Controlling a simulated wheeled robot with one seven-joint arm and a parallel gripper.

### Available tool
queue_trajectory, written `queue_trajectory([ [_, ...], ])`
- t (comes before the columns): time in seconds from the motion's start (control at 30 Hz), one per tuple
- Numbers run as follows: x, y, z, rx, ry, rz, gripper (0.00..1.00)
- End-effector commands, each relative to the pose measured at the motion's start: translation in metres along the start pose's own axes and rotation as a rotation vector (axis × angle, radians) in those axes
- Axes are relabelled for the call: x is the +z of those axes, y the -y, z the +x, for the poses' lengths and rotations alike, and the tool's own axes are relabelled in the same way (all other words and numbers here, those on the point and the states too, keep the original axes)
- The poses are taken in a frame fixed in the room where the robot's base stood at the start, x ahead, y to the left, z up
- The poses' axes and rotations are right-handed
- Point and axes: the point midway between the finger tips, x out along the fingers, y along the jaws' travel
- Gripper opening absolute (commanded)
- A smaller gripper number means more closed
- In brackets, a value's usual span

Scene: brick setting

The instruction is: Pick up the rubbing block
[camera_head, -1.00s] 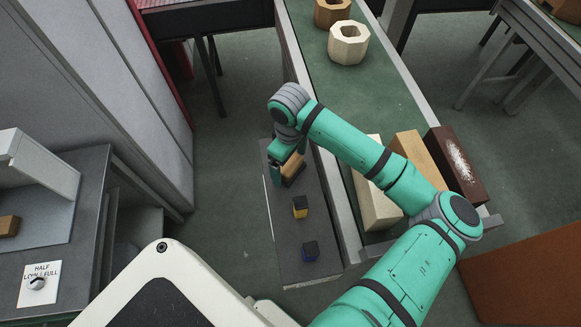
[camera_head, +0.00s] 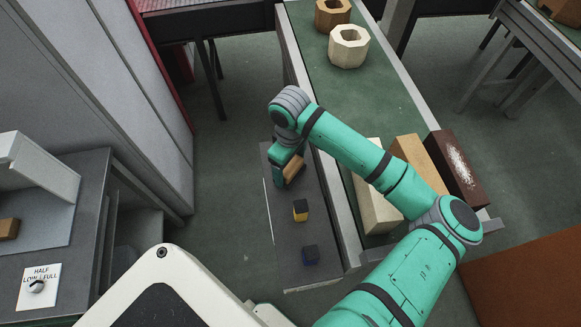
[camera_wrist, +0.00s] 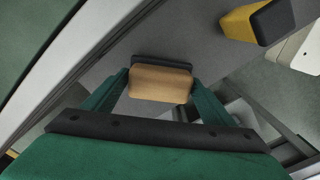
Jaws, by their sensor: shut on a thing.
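The rubbing block (camera_wrist: 160,83) is a tan wooden block with a dark pad along one side. In the wrist view it sits between the two green fingers of my gripper (camera_wrist: 161,92), which are shut on it. In the head view the block (camera_head: 293,169) shows as a small tan piece at my gripper (camera_head: 287,171), over the far part of a narrow grey shelf (camera_head: 285,235). The gripper partly covers it there. I cannot tell whether the block is clear of the shelf.
To the right, a green-topped bench (camera_head: 365,90) carries hollow octagonal blocks (camera_head: 348,47) and long bricks (camera_head: 457,168). A grey cabinet (camera_head: 120,100) stands left.

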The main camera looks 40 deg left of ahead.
Motion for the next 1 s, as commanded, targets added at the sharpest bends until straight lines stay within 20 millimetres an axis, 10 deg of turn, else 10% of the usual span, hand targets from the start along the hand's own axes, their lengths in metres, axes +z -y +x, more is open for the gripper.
queue_trajectory([
  [0.43,0.028,0.049,-0.085,0.003,-0.003,-0.004,0.43],
  [1.0,0.068,0.118,-0.119,0.003,-0.001,-0.001,0.43],
])
